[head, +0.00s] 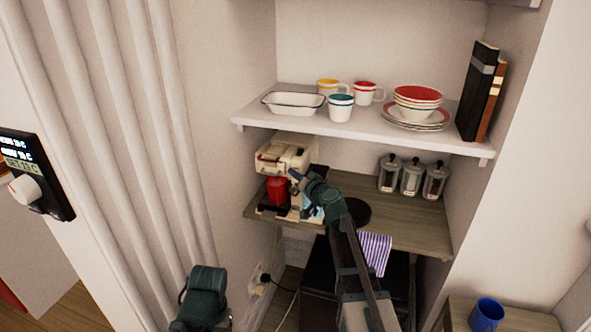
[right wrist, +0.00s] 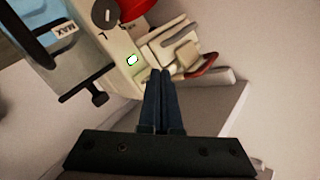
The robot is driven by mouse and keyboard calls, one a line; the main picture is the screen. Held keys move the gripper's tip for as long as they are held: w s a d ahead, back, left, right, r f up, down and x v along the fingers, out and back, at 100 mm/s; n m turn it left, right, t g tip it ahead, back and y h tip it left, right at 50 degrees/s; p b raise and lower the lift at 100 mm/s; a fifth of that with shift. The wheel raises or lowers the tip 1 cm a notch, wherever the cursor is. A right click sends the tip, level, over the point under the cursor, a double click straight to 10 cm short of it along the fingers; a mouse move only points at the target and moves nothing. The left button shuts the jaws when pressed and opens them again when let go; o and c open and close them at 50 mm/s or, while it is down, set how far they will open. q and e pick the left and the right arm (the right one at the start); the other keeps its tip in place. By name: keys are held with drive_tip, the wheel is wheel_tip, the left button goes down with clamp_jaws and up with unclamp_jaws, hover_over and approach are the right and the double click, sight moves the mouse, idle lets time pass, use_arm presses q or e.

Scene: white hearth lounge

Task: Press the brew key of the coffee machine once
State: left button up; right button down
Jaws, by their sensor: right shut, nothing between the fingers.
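The cream coffee machine (head: 283,156) stands on the wooden shelf at the left, with a red part (head: 277,190) at its front. My right gripper (head: 294,176) is at the machine's front right side. In the right wrist view the fingers of my right gripper (right wrist: 164,74) are shut and empty, pointing at the machine (right wrist: 120,48). A small lit key with a green edge (right wrist: 132,60) shows on the machine, to the left of the fingertips. Whether the fingertips touch the machine I cannot tell. My left gripper's fingers are not in view.
The wooden shelf (head: 405,232) also holds several glass jars (head: 411,178) at the right. A white shelf (head: 367,131) with mugs, bowls and books is close above the machine. A striped cloth (head: 375,252) hangs below. A blue cup (head: 487,314) stands lower right.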

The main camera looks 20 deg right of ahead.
drive_tip(key=shift+w, duration=0.1)
idle(0.3)
drive_tip(key=shift+w+d, duration=0.2)
drive_tip(key=shift+w, duration=0.05)
drive_tip(key=shift+w+d, duration=0.25)
drive_tip(key=shift+w, duration=0.1)
idle(0.8)
drive_tip(key=shift+s, duration=0.1)
drive_tip(key=shift+s+a, duration=0.45)
drive_tip(key=shift+s, duration=0.15)
drive_tip(key=shift+s, duration=0.1)
idle(0.3)
drive_tip(key=s+a, duration=0.1)
drive_tip(key=s, duration=0.1)
drive_tip(key=s+a, duration=0.1)
drive_tip(key=s, duration=0.1)
drive_tip(key=shift+a, duration=0.4)
idle(0.4)
